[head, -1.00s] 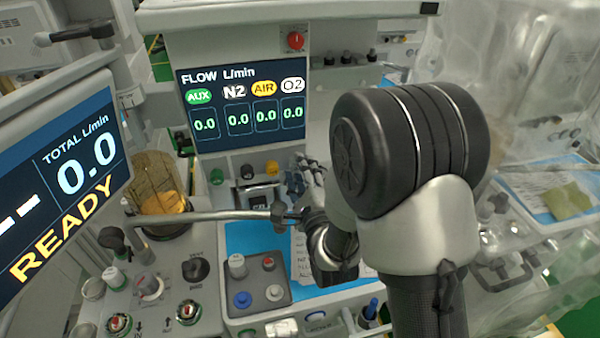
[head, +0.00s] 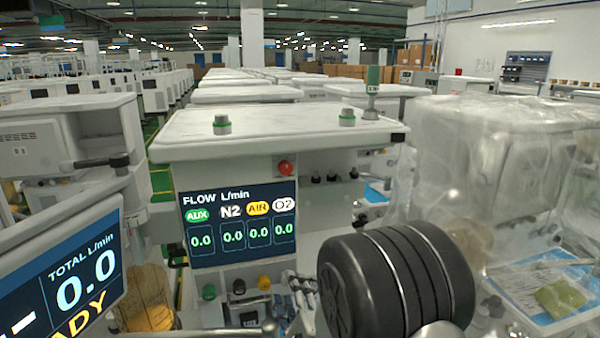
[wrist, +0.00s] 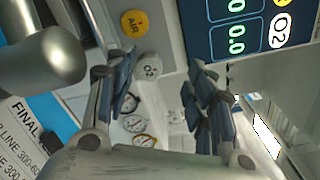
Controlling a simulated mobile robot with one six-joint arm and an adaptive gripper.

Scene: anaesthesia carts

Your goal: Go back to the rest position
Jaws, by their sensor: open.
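My gripper (wrist: 160,78) is open in the wrist view, its two dark-padded fingers apart with nothing held between them. Beyond the fingers are the white O2 knob (wrist: 148,66) and the yellow AIR knob (wrist: 134,23); I cannot tell the exact gap. In the head view my gripper (head: 301,287) shows only partly at the lower middle, in front of the cart panel below the flow display (head: 240,222). My dark arm joint hides the area to its right.
A second screen (head: 62,280) juts in at the left. A red knob (head: 285,168) sits above the flow display. A plastic-covered cart (head: 490,170) stands at the right. In the wrist view, a grey rod (wrist: 40,58) and a printed sheet (wrist: 22,140) lie at the left.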

